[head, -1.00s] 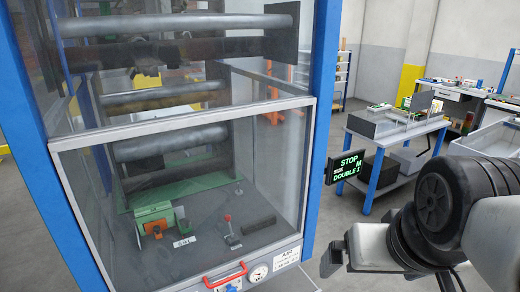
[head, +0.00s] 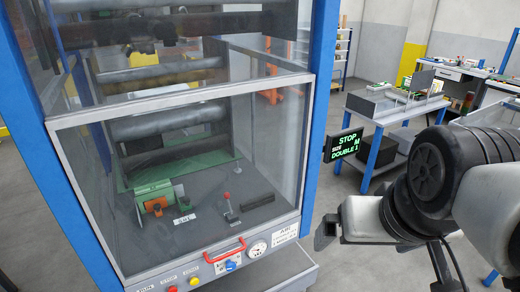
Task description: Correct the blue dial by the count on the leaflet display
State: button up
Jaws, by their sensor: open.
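A small blue dial (head: 231,265) sits on the machine's front panel, below the red handle, with a partly readable label beside it. A black display (head: 345,147) on the machine's right side shows green text that reads STOP, SIZE M, DOUBLE 1. My gripper (head: 325,233) is at the left end of my arm, right of the panel and apart from the dial. It is open and holds nothing that I can see; its fingers are small and dark in this view.
A clear guard with a red handle (head: 225,251) covers the rollers and a green block (head: 157,197). A round gauge (head: 257,248) is right of the dial. Red (head: 172,289) and yellow (head: 194,281) buttons are to its left. A blue post (head: 320,100) and a trolley (head: 380,110) stand to the right.

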aim_at(231, 266)
jog(key=u, duration=0.9)
jog(key=j+z, duration=0.3)
jog(key=j, duration=0.2)
jog(key=j+u, duration=0.15)
jog(key=u, duration=0.3)
